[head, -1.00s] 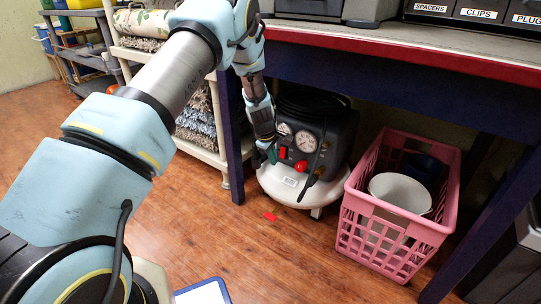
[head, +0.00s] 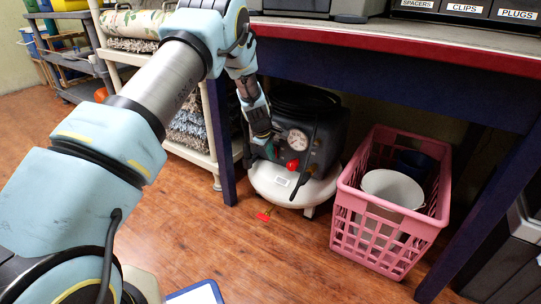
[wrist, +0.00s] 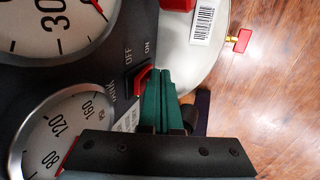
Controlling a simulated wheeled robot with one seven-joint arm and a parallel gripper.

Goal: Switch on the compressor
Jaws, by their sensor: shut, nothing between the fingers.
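The compressor (head: 325,140) stands on the floor under the workbench, with a dark panel above a white round tank (head: 280,186). In the wrist view its red rocker switch (wrist: 142,79) sits between two gauges, with OFF and ON printed beside it. My gripper (head: 266,150) is at the left part of the panel and covers the other gauge in the head view. In the wrist view my gripper's green fingertips (wrist: 158,76) are together and empty, right at the switch's edge. They look to be touching it, and part of the switch is hidden behind them.
A pink basket (head: 385,222) with a white bucket (head: 392,188) stands close right of the compressor. A blue bench leg (head: 221,150) and a shelf with rolled rugs (head: 190,125) are to its left. The bench top (head: 400,38) overhangs it.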

